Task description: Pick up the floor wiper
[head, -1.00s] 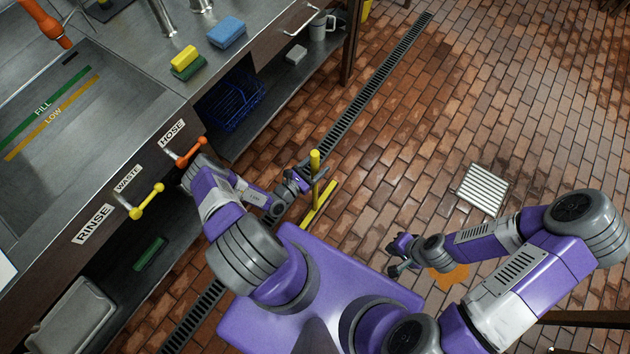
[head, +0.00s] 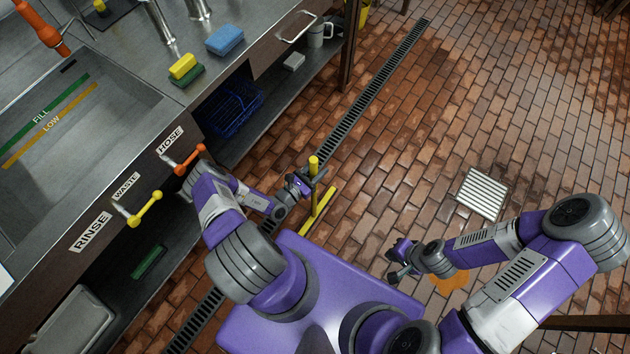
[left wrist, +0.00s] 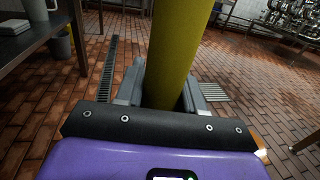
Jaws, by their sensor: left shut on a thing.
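The floor wiper (head: 322,205) is yellow, with an upright handle and a bar-shaped foot low over the brick floor. I cannot tell whether the foot touches the floor. My left gripper (head: 308,178) is shut on the handle near its top. In the left wrist view the yellow handle (left wrist: 172,50) stands between the fingers of the left gripper (left wrist: 165,95). My right gripper (head: 398,262) is over the floor to the right, apart from the wiper; its jaws are too small to judge.
A steel sink counter (head: 150,100) with orange and yellow valve handles runs along the left. A drain channel (head: 370,90) crosses the floor beside it. A square floor grate (head: 483,193) and an orange patch (head: 450,278) lie to the right. The floor at upper right is clear.

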